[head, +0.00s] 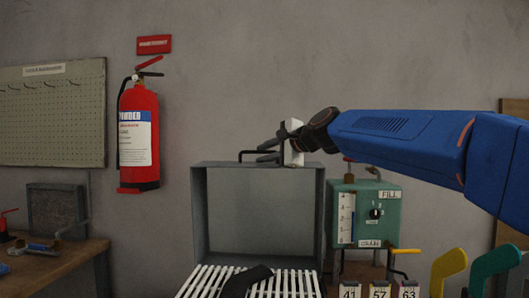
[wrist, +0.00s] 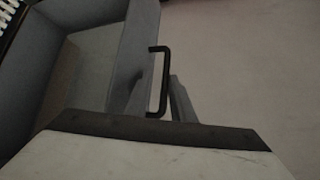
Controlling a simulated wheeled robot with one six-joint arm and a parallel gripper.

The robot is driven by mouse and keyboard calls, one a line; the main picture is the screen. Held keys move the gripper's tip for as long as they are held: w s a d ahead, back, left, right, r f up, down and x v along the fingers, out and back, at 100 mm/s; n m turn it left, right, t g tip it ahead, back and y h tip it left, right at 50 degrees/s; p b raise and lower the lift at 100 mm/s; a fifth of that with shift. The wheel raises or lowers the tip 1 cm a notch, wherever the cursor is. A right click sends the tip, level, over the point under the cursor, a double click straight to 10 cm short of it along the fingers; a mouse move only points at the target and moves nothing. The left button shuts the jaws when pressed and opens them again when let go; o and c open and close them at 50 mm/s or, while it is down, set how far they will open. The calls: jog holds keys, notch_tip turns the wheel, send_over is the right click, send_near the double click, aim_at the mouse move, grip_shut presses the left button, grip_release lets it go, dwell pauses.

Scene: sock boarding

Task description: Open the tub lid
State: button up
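The grey tub lid (head: 200,215) stands upright behind a white slatted rack, its hollow side facing me. A black bar handle (head: 242,154) sits on its top edge. The handle also shows in the wrist view (wrist: 164,80), beside the grey lid wall (wrist: 133,40). My gripper (head: 266,150) is at the handle, coming from the right. Its fingers (wrist: 159,98) look spread, one on each side of the handle bar. I cannot tell whether either touches it. The wrist housing hides the finger bases.
A black sock-like piece (head: 245,281) lies on the white slatted rack (head: 290,285). A red fire extinguisher (head: 138,140) hangs on the wall at left.

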jog(key=shift+s, duration=0.1)
dwell(0.4)
jog(key=shift+r, duration=0.1)
jog(key=shift+s+d+r, duration=0.1)
jog(key=shift+s+d, duration=0.15)
jog(key=v, duration=1.6)
jog(key=shift+s+d, duration=0.2)
jog(key=shift+r, duration=0.1)
